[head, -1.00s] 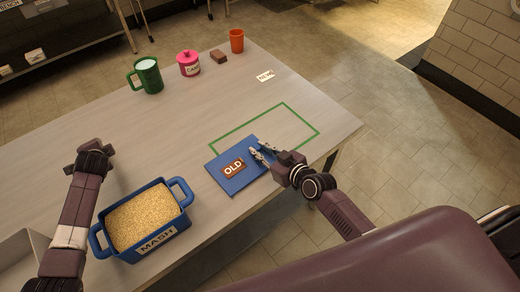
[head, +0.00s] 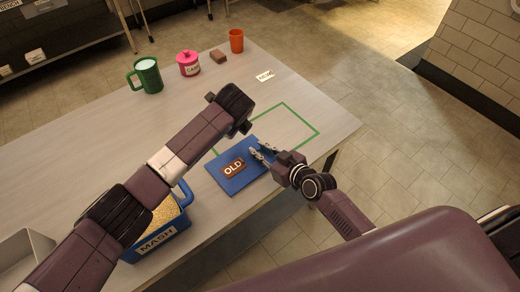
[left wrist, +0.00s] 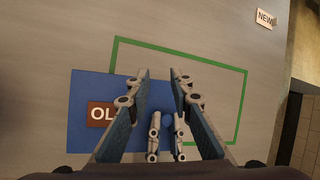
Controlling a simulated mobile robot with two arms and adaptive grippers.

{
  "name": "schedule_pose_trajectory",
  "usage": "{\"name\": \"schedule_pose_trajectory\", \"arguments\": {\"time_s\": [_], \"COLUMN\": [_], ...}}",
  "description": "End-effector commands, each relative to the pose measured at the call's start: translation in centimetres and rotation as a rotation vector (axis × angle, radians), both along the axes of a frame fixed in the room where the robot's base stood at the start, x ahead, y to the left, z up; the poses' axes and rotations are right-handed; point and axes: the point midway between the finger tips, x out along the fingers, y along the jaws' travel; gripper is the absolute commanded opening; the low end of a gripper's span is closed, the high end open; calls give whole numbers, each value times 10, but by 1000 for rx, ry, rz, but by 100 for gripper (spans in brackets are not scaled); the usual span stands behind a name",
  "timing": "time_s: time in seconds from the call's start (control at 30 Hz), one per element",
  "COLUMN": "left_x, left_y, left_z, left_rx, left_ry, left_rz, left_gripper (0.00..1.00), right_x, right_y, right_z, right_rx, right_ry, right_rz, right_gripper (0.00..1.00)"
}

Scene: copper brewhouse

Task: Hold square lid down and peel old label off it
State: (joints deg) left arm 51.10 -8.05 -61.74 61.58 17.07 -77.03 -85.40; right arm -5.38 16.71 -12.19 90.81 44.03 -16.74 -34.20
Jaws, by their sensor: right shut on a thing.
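The square blue lid (head: 240,182) lies flat near the table's front edge, overlapping the green outline. The brown OLD label (head: 233,168) lies on its left part; in the left wrist view the label (left wrist: 99,114) is partly hidden by a left finger. My right gripper (head: 257,150) reaches from the lower right and is shut on the lid, around what looks like a small blue knob (left wrist: 167,122). My left gripper (left wrist: 162,78) is open and empty above the lid. In the head view its fingers are largely hidden.
The green outline (head: 301,119) encloses bare table. A NEW label (head: 265,75) lies beyond it. A blue MASH tub (head: 158,246) stands under my left arm. A green mug (head: 148,76), pink pot (head: 189,65), brown block (head: 219,56) and orange cup (head: 236,41) stand at the back.

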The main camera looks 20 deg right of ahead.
Motion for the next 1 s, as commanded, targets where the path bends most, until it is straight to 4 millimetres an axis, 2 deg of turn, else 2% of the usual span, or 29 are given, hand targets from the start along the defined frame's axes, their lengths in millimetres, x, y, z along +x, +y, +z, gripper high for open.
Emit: {"name": "schedule_pose_trajectory", "arguments": {"time_s": [0.1,0.2,0.33,0.47,0.8,1.0], "left_x": [-40,-65,-82,-85,-76,-71], "left_y": [-11,-12,-11,-10,-6,-5], "left_z": [1,2,3,-3,-43,-59], "left_rx": [109,177,224,236,234,232], "left_ry": [134,215,273,289,289,287], "left_rz": [-97,-156,-197,-207,-203,-203], "left_gripper": [20,20,20,20,20,20], "right_x": [-1,-1,-1,-1,-1,-1], "right_y": [-1,-1,-1,0,0,0], "right_z": [-1,-2,-2,-1,-1,-1], "right_rx": [-4,-5,-4,-4,-4,-3], "right_ry": [2,1,2,2,2,2], "right_rz": [1,1,1,1,1,2], "right_gripper": [0,0,0,0,0,0]}}
